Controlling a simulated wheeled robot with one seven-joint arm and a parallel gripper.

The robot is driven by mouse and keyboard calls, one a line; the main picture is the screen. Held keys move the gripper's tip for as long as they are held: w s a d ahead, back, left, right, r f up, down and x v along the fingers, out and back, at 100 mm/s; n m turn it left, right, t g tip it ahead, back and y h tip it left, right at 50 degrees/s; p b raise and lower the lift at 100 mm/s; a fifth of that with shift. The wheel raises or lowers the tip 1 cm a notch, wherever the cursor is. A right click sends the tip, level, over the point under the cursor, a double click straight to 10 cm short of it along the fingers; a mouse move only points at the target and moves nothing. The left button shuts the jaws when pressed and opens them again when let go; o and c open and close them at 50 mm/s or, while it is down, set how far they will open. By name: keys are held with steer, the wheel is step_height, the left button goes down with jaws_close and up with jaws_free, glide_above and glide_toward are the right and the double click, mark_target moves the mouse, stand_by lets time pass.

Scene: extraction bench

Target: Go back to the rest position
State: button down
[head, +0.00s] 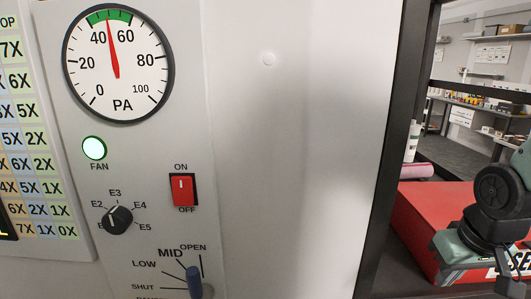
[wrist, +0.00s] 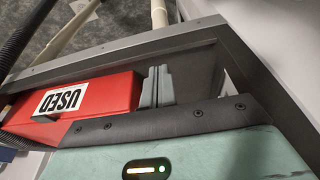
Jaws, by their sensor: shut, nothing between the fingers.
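In the wrist view my gripper's two grey fingers (wrist: 156,86) stand close together, shut and empty. They are beside the red box (wrist: 92,100) labelled USED. Whether they touch it I cannot tell. In the head view part of my arm shows at the right edge, in front of the red box (head: 425,222). My fingertips cannot be made out there.
A panel carries a pressure gauge (head: 118,63) reading between 40 and 60, a lit FAN lamp (head: 94,148), a red switch (head: 183,189), a knob (head: 117,219) and a blue lever (head: 195,282). A dark frame (head: 398,130) edges the panel. Shelves stand behind.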

steer(key=s+a+n+g+b, duration=0.1)
steer(key=s+a+n, duration=0.3)
steer(key=s+a, duration=0.3)
steer(key=s+a+f+n+g+b, duration=0.1)
steer(key=s+a+n, duration=0.3)
steer(key=a, duration=0.7)
steer(key=s+b, duration=0.1)
steer(key=s, duration=0.1)
steer(key=shift+s+a+f+g+y, duration=0.2)
steer(key=shift+s+a+g+y, duration=0.1)
steer(key=shift+s+g, duration=0.1)
